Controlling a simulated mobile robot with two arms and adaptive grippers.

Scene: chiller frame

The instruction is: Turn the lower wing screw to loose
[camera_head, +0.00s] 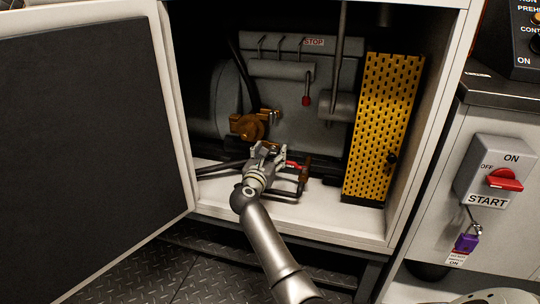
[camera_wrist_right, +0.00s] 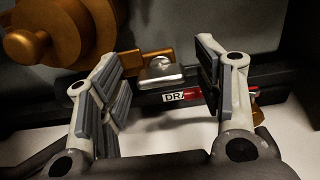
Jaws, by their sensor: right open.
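My right gripper (camera_head: 264,152) reaches into the open cabinet, in front of the brass valve (camera_head: 248,126). In the right wrist view its two padded fingers (camera_wrist_right: 160,85) stand wide apart with nothing held. Between and beyond the fingertips is a silver metal piece (camera_wrist_right: 162,72) on a brass part; I cannot tell surely whether it is the lower wing screw. A small dark knob (camera_head: 391,159) sits low on the yellow perforated guard (camera_head: 382,120), to the right of and apart from the gripper. My left gripper is out of view.
A red drain handle (camera_head: 293,164) and its label (camera_wrist_right: 174,97) lie just behind the gripper. The cabinet's open door (camera_head: 90,150) fills the left side. A red-tipped lever (camera_head: 306,100) hangs above. A switch box (camera_head: 495,172) is on the right.

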